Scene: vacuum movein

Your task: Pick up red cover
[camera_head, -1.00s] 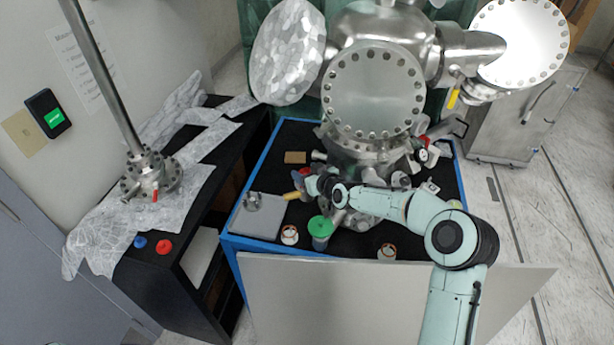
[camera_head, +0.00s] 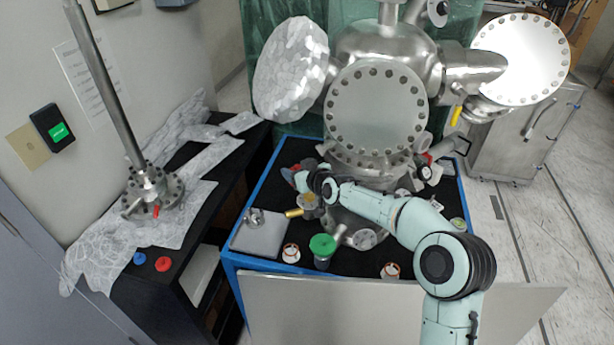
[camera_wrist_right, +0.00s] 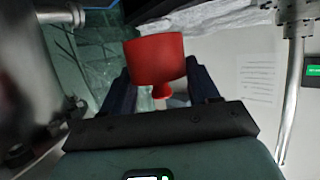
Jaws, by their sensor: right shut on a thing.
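The red cover (camera_wrist_right: 155,62) is a red cup-like piece with a narrow neck, seen large in the right wrist view. It sits between the two dark fingers of my right gripper (camera_wrist_right: 161,88), which is shut on it. In the head view my right gripper (camera_head: 291,175) is at the back left of the blue-edged table, left of the steel chamber. Only a small bit of red (camera_head: 297,167) shows there, and the fingers hide most of it. My left gripper is not in view.
The steel chamber (camera_head: 375,105) stands close beside my right arm. The blue-edged table (camera_head: 262,185) bears a grey plate (camera_head: 260,240), a green-topped jar (camera_head: 322,250) and small parts. A black bench (camera_head: 190,275) at left holds foil, a red ring (camera_head: 163,264) and a blue ring (camera_head: 139,258).

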